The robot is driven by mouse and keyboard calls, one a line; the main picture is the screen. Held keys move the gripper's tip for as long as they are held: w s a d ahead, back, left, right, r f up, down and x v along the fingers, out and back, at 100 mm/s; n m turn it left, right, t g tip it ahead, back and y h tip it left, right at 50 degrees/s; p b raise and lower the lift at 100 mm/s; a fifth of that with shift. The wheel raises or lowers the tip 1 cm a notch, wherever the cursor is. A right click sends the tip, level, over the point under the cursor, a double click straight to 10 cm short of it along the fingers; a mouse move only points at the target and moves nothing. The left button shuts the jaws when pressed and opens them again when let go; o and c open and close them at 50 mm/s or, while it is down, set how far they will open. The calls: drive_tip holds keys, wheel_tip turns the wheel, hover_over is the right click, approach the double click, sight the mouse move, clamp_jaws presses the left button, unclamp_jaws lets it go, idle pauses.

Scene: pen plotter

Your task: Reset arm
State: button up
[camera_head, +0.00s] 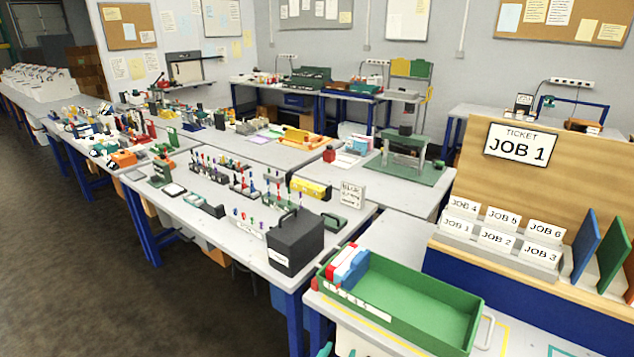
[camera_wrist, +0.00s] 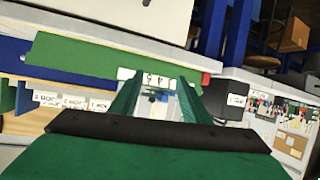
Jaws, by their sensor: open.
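My gripper (camera_wrist: 160,82) shows in the wrist view with its two green fingers apart. Nothing is held between them; a small blue and white patch shows in the gap, too small to name. In the head view the arm is mostly out of sight; small teal tips at the bottom edge may be my fingers. The green tray (camera_head: 430,305) sits on the near bench with white, red and blue upright pieces at its left end. It also shows as a green strip in the wrist view (camera_wrist: 95,62), beyond the fingers.
A wooden board with a JOB 1 ticket (camera_head: 520,144) and a rack of job cards (camera_head: 500,235) stands right. A black box (camera_head: 293,242) stands on the bench left of the tray. Benches carry many small tools. Open floor (camera_head: 60,250) lies at left.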

drive_tip(key=s+a+f+n+y, duration=0.1)
drive_tip(key=s+a+f, duration=0.15)
drive_tip(key=s, duration=0.45)
drive_tip(key=s+a+f+n+t+y, duration=0.1)
drive_tip(key=s+f+y, duration=0.15)
drive_tip(key=s, duration=0.45)
drive_tip(key=s+a+f+n+y, duration=0.1)
drive_tip(key=s+a+f+n, duration=0.15)
drive_tip(key=s, duration=0.45)
drive_tip(key=s+r+t, duration=0.1)
drive_tip(key=s+r, duration=0.3)
drive_tip(key=s, duration=0.5)
drive_tip(key=s+r+t, duration=0.1)
drive_tip(key=s+r, duration=0.4)
drive_tip(key=s, duration=0.4)
drive_tip(key=shift+s+d+y, duration=0.25)
drive_tip(key=shift+s+y, duration=0.1)
drive_tip(key=shift+y, duration=0.1)
drive_tip(key=shift+r+m, duration=0.1)
drive_tip(key=shift+m, duration=0.15)
